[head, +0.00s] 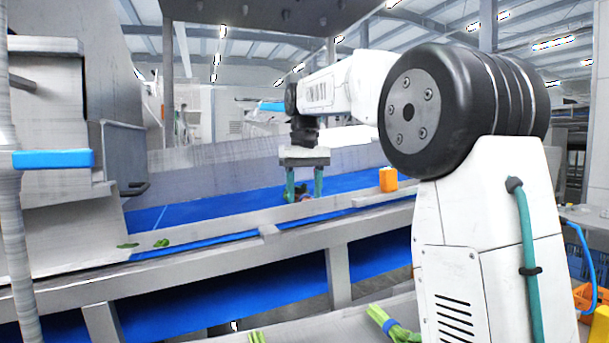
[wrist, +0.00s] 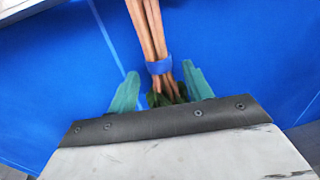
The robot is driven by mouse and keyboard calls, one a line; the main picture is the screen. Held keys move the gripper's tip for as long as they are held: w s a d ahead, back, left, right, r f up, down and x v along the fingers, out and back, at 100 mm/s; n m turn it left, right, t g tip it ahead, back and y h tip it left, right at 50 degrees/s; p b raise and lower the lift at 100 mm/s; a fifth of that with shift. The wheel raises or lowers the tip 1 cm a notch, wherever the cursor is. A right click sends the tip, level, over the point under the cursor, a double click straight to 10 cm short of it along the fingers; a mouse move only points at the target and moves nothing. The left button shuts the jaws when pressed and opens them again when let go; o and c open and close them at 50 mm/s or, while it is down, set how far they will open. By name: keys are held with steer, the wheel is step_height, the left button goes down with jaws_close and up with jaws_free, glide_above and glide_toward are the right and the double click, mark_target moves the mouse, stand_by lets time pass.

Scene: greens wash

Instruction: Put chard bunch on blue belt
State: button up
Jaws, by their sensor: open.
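The chard bunch (wrist: 149,30) has reddish-brown stems, a blue band and dark green leaves. In the wrist view it lies over the blue belt (wrist: 60,60), with the band and leaves between my gripper's teal fingers. My gripper (wrist: 160,72) is open, with one finger on each side of the bunch and a visible gap to each. In the head view my gripper (head: 304,188) points down over the blue belt (head: 220,207), just beyond its near rail. There only a small dark reddish part of the bunch shows between the fingers. The leaf ends are partly hidden by my gripper body.
An orange block (head: 388,179) stands by the rail, right of my gripper. Green leaf scraps (head: 161,242) lie on the metal ledge at left. Banded green bunches (head: 392,325) lie on the lower near surface. The belt left of my gripper is clear.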

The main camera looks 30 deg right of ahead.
mark_target(305, 193)
step_height(305, 193, up, 12)
steer(key=shift+f, duration=0.2)
